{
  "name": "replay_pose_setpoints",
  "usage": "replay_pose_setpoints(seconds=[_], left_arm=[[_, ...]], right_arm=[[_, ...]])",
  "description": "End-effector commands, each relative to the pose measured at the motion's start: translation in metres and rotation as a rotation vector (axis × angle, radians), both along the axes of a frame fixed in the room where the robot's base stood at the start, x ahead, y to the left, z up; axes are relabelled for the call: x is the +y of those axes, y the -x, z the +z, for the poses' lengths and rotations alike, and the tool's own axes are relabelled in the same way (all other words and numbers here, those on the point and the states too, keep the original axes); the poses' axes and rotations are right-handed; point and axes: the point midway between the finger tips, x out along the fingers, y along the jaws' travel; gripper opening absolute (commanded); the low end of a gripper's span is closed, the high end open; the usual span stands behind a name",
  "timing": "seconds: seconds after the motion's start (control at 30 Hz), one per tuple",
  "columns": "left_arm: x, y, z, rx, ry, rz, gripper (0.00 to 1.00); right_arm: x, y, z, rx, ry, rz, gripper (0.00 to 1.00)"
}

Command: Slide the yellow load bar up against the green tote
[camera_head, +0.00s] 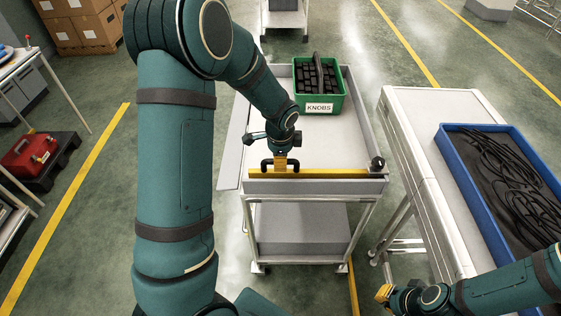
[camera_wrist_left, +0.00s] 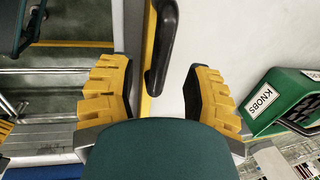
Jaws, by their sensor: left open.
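The yellow load bar (camera_head: 335,173) lies across the near end of the grey cart top, with a black handle (camera_wrist_left: 163,45) on it. The green tote (camera_head: 330,104), labelled KNOBS, stands at the cart's far end, with clear surface between it and the bar. The tote also shows at the right in the left wrist view (camera_wrist_left: 290,95). My left gripper (camera_head: 280,166) is over the bar's left part. In the wrist view its yellow fingers (camera_wrist_left: 157,90) are open, one on each side of the handle and apart from it. My right gripper (camera_head: 385,293) is low at the right, away from the cart.
Black parts with an upright piece fill the tote. A table with a blue tray (camera_head: 470,200) of black cables stands to the right.

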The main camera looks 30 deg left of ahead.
Motion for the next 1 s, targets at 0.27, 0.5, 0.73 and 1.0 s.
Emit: replay_pose_setpoints(seconds=[0.27,0.5,0.73,1.0], left_arm=[[0.003,-0.004,-0.024,-0.001,0.0,0.001,0.5],[0.003,-0.005,-0.025,-0.001,0.0,0.001,0.5],[0.003,-0.005,-0.025,-0.001,0.0,0.001,0.0],[0.003,-0.004,-0.025,0.0,0.0,0.001,0.0]], right_arm=[[0.0,0.001,-0.004,0.003,0.0,0.002,0.0],[0.0,0.001,-0.004,0.003,0.0,0.002,0.0],[0.0,0.001,-0.004,0.003,0.0,0.002,0.0],[0.0,0.001,-0.004,0.002,0.0,0.002,0.0]])
